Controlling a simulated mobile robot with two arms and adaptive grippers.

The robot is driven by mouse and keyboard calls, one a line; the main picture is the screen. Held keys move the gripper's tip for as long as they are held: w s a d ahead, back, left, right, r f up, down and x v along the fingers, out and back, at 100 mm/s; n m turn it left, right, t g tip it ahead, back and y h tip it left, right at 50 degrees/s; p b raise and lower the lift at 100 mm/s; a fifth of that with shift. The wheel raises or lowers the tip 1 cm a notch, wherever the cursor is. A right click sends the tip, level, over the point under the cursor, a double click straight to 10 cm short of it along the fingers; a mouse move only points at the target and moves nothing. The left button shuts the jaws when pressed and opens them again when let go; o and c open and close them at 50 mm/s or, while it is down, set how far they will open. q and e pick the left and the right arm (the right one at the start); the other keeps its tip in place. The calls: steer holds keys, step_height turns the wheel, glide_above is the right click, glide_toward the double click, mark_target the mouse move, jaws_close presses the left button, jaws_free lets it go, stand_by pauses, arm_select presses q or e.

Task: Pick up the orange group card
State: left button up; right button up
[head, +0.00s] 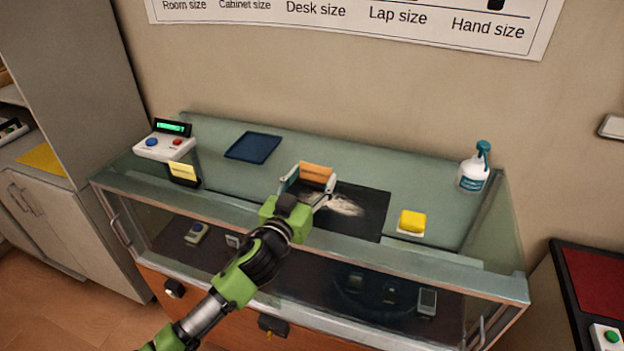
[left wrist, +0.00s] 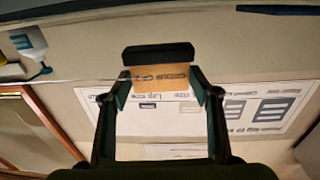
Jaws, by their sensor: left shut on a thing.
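The orange group card (head: 317,173) stands upright above the dark mat at the middle of the glass-fronted counter. My left gripper (head: 306,188) reaches it from the front, with its fingers on either side of the card, shut on it. In the left wrist view, the orange card (left wrist: 160,79) shows upside-down lettering and a black bar (left wrist: 158,55) along one edge. The left gripper's fingers (left wrist: 163,95) flank it there. Whether the card touches the counter cannot be told. My right gripper is not in view.
The counter (head: 405,165) also bears a button box (head: 163,147), a yellow card (head: 183,170), a blue tray (head: 254,146), the dark mat (head: 368,222) with a pale smear, a yellow sponge (head: 412,221) and a spray bottle (head: 474,172). Glass walls edge the case.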

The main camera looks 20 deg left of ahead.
arm_select(q)
steer(key=s+d+r+p, duration=0.2)
steer(key=s+r+p, duration=0.4)
steer(key=s+r, duration=0.5)
steer(key=s+a+f+n+y+b, duration=0.1)
steer(key=s+f+b, duration=0.4)
steer(key=f+b, duration=0.25)
steer(key=s+f+y+b, duration=0.1)
steer(key=s+f+b, duration=0.4)
steer(key=f+b, duration=0.3)
steer(key=w+r+h+p, duration=0.1)
steer(key=w+r+p, duration=0.3)
steer(key=r+p, duration=0.3)
steer(key=w+r+m+h+p, duration=0.1)
steer(key=w+r+p, duration=0.2)
steer(key=r+p, duration=0.3)
steer(key=p, duration=0.3)
steer(key=shift+w+d+r, duration=0.3)
steer(key=shift+w+r, duration=0.05)
steer(key=shift+r, duration=0.05)
